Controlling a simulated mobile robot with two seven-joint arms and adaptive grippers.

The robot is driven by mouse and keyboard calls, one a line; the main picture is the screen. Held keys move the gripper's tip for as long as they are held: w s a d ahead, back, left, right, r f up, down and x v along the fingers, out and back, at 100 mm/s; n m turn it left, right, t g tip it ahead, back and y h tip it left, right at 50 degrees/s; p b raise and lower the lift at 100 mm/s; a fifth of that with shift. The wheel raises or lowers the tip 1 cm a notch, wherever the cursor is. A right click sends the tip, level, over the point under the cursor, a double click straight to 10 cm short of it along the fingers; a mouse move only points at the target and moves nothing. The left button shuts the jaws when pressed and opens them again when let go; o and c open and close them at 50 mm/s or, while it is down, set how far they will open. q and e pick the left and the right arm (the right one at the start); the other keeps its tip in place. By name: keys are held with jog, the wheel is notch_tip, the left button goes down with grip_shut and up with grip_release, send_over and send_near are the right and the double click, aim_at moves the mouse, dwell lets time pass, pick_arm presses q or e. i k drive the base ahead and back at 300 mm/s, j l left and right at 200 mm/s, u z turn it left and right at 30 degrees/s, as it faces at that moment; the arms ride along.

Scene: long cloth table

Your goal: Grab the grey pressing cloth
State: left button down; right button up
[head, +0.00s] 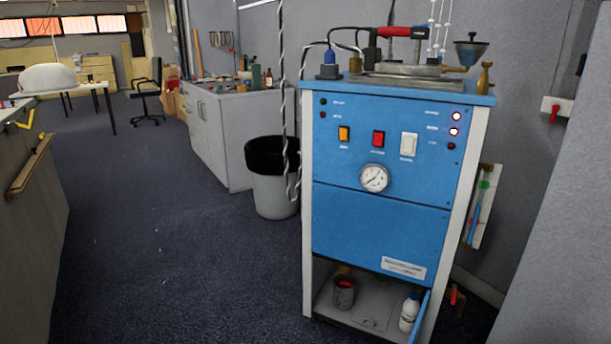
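I cannot make out a grey pressing cloth in the head view. A white rounded bundle (47,78) lies on a far white table (88,87) at the left; I cannot tell what it is. Neither of my grippers shows in this view.
A blue steam station (385,215) with an iron on top stands close ahead. A bin (272,190) and grey cabinet (232,140) stand behind it. A counter (30,230) runs along the left edge. Dark carpet (160,240) between them is clear. An office chair (148,95) stands far back.

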aim_at(373, 311)
jog(key=k+l+z, duration=0.4)
jog(key=l, duration=0.25)
jog(key=i+j+z, duration=0.25)
jog(key=j+z, duration=0.2)
jog(key=j, duration=0.25)
jog(key=i+j+z, duration=0.25)
jog(key=j, duration=0.15)
jog(key=j+z, duration=0.2)
jog(key=j, duration=0.15)
jog(key=i+j+z, duration=0.1)
jog(key=j+z, duration=0.25)
jog(key=j, duration=0.2)
jog(key=i+j+z, duration=0.1)
jog(key=j+z, duration=0.2)
jog(key=j, duration=0.25)
